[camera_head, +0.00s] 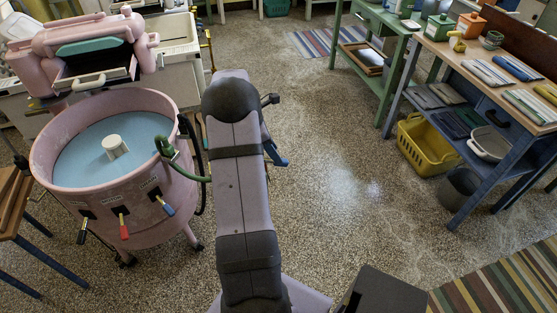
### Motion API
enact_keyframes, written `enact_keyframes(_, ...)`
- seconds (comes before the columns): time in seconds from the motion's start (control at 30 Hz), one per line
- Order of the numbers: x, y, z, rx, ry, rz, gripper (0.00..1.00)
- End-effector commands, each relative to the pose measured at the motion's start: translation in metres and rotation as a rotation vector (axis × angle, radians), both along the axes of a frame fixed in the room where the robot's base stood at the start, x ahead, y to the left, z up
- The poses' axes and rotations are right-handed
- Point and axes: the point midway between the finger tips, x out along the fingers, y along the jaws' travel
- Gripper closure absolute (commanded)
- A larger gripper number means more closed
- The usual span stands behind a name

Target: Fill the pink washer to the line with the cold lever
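The pink washer (125,215) stands at the left, its round tub open at the top. Pale blue water (82,158) fills the tub to a little below the rim, around a white agitator post (115,147). I cannot make out a fill line. Three levers hang on the tub's front: a black-handled one (83,231), a red one (123,227) and a blue one (165,206). Their labels are too small to read. A green hose (168,150) hooks over the right rim. My arm rises in the middle, right of the washer, and largely hides my gripper; its fingers are not clear.
A pink wringer (90,45) sits above the tub's back. A wooden stool or bench (12,205) is close at the left. A blue workbench (470,65) with goods and a yellow basket (425,145) stand at the right. The speckled floor between is clear.

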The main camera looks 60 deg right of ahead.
Motion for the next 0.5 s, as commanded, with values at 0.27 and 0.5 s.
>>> enact_keyframes(0.27,-0.011,-0.009,-0.034,0.002,0.001,0.000,0.61)
enact_keyframes(0.5,-0.015,-0.014,-0.049,0.001,-0.002,-0.001,0.61)
